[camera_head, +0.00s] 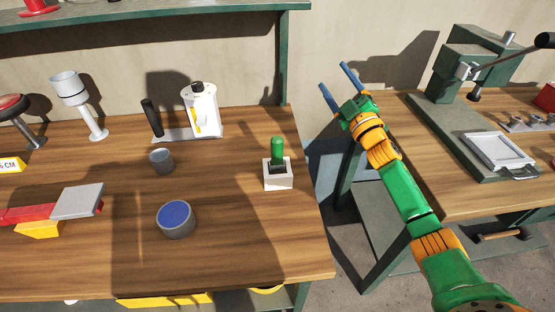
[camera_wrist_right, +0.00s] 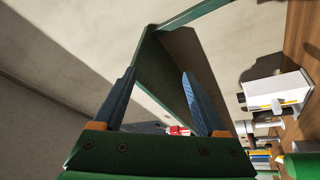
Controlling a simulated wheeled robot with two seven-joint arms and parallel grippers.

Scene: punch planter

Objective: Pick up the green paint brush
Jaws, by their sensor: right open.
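The green paint brush (camera_head: 277,150) stands upright, handle up, in a small white square holder (camera_head: 278,179) near the right edge of the left wooden table. Its lower end is hidden in the holder. My right gripper (camera_head: 334,76) is open and empty, up and to the right of the brush, over the gap between the two tables. In the right wrist view the open blue fingers (camera_wrist_right: 158,73) have nothing between them. A green rounded shape (camera_wrist_right: 303,165) at that view's lower right corner may be the brush handle. My left gripper is not in view.
A blue-filled grey cup (camera_head: 176,219) and a small grey cup (camera_head: 161,161) stand left of the brush. A white device (camera_head: 201,112) stands behind. A green shelf (camera_head: 150,13) with a post is at the back. A press (camera_head: 470,70) stands on the right table.

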